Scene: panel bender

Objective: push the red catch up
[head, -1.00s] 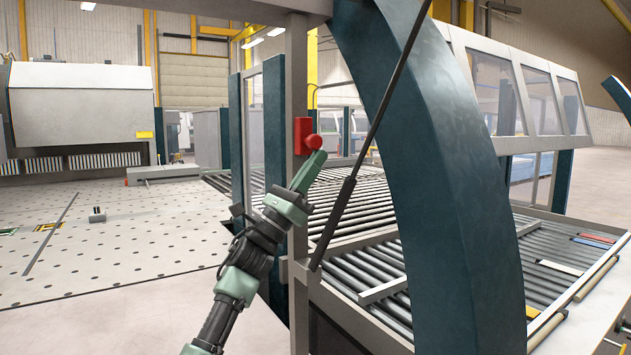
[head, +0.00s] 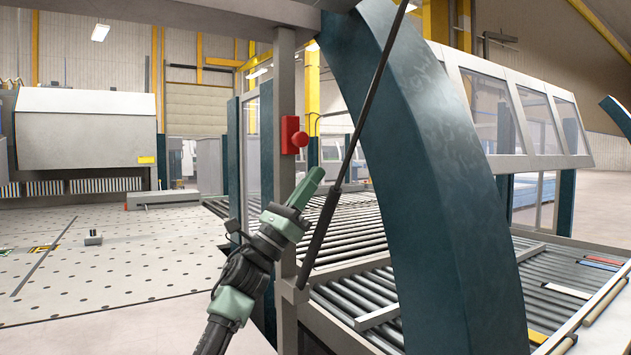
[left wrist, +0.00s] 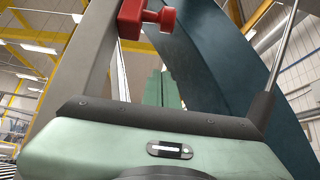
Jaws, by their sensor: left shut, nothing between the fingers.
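The red catch (head: 291,135) is a red plate with a round knob, mounted on the grey upright post (head: 286,90). In the left wrist view the catch (left wrist: 145,17) shows at the top, with its knob to the right. My left gripper (head: 318,172) is shut and empty. Its green fingers point up and sit below the knob, with a visible gap between them in the head view. The fingertips (left wrist: 162,75) also show below the catch in the left wrist view. My right gripper is not in view.
A dark teal curved frame (head: 420,170) and a thin black gas strut (head: 360,110) stand just right of the post. A roller conveyor (head: 370,300) lies behind and below. A perforated table (head: 100,270) spreads to the left.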

